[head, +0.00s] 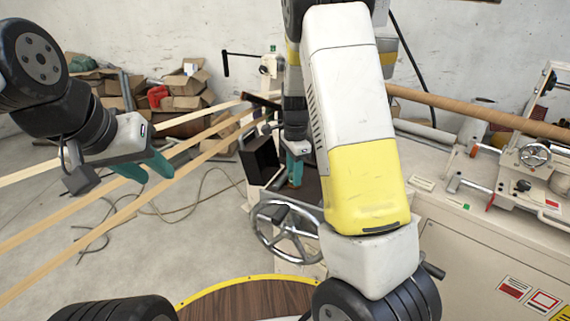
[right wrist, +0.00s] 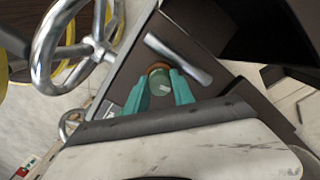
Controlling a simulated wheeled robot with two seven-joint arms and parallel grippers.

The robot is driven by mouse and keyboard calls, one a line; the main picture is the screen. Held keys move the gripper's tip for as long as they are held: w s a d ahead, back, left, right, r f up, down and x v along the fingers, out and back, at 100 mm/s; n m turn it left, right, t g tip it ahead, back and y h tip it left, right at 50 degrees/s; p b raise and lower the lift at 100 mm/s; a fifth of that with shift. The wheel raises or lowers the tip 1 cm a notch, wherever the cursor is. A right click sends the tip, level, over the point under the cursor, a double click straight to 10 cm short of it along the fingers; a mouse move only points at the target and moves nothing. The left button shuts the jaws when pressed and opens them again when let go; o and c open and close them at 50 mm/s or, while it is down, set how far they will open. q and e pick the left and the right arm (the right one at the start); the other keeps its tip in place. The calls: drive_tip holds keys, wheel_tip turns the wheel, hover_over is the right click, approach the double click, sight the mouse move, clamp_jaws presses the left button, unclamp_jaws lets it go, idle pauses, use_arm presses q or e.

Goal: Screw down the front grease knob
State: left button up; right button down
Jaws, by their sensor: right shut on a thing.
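The front grease knob (right wrist: 160,84) is a small round greenish cap with a brown-orange rim beside it, seen between my fingertips in the right wrist view. My right gripper (right wrist: 160,88) is shut on it, one teal finger on each side. In the head view my right gripper (head: 295,172) points down beside the machine, behind my own right arm. The knob cannot be made out there. My left gripper (head: 151,171) is in the air at the left, its two teal fingers apart and empty.
A chrome handwheel (head: 285,231) stands close to my right gripper; it also shows in the right wrist view (right wrist: 92,46). A metal bar (right wrist: 178,58) lies just beyond the knob. Long wooden strips (head: 95,222) run under my left gripper. The machine bench (head: 455,225) fills the right.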

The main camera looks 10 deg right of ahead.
drive_tip(key=c, duration=1.1)
unclamp_jaws()
drive_tip(key=shift+r, duration=3.9)
drive_tip(key=shift+r, duration=0.1)
drive_tip(key=s+r+n+t, duration=0.2)
drive_tip(key=s+r+n, duration=0.2)
drive_tip(key=s, duration=0.4)
drive_tip(key=s+a+r+n+t+y, duration=0.1)
drive_tip(key=s+r+n+t, duration=0.1)
drive_tip(key=s+r+n, duration=0.3)
drive_tip(key=s+a+r+n+t+y, duration=0.1)
drive_tip(key=s+r+n, duration=0.4)
drive_tip(key=s, duration=0.6)
drive_tip(key=shift+s+n+t, duration=0.1)
drive_tip(key=shift+n+t, duration=0.5)
drive_tip(key=shift+n, duration=0.5)
